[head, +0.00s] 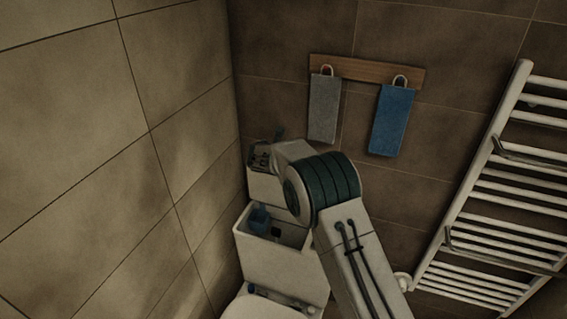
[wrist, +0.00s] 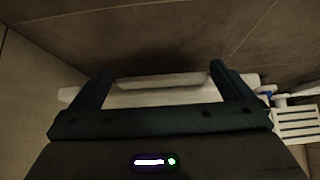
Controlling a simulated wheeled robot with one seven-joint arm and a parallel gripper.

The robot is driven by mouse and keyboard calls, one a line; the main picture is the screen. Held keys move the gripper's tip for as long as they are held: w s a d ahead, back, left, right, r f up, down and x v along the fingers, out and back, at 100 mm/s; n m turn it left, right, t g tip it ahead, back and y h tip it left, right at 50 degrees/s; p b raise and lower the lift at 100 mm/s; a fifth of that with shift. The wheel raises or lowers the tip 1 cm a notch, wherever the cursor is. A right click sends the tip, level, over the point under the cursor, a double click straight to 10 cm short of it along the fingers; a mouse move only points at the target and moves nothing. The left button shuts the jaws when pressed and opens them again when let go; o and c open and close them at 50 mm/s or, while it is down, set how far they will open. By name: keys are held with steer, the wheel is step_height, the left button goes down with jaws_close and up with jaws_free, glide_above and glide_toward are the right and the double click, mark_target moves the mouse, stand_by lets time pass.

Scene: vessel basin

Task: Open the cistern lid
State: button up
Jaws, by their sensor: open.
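The white cistern (head: 275,262) stands in the corner, its top opening uncovered, with a blue part (head: 259,220) and a dark part inside. A white panel, which looks like the cistern lid (head: 262,188), stands raised behind the opening, tilted up near the wall. My gripper (head: 263,156) is at the top of this panel, partly hidden by my wrist. In the wrist view my gripper (wrist: 160,74) has its two dark fingers wide apart. The lid's white edge (wrist: 165,96) lies across and beyond them. Whether the fingers touch it I cannot tell.
A wooden rail (head: 366,72) holds a grey towel (head: 324,108) and a blue towel (head: 392,120) on the back wall. A white towel radiator (head: 480,215) stands at the right. The tiled left wall (head: 100,150) is close to the cistern.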

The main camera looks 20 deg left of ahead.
steer(key=b+v, duration=0.3)
steer(key=v, duration=1)
steer(key=shift+s+r, duration=0.25)
steer(key=shift+r, duration=0.05)
steer(key=s+d+r+m+g+h, duration=0.1)
steer(key=s+d+r+m+g, duration=0.2)
steer(key=d+m, duration=0.75)
steer(key=s+d+r+m+g+h, duration=0.1)
steer(key=s+d+r+m, duration=0.3)
steer(key=d, duration=1.2)
steer(key=s+d+f+m+g+y, duration=0.1)
steer(key=s+d+f+m, duration=0.1)
steer(key=s+d+m, duration=0.4)
steer(key=s+d+f+m+g+y, duration=0.1)
steer(key=s+d+m, duration=0.6)
steer(key=s+m, duration=0.7)
steer(key=s+f, duration=0.1)
steer(key=s, duration=0.4)
steer(key=shift+s+f+m+g+y, duration=0.15)
steer(key=shift+s+m+g+y, duration=0.05)
steer(key=shift+m+g+y, duration=0.15)
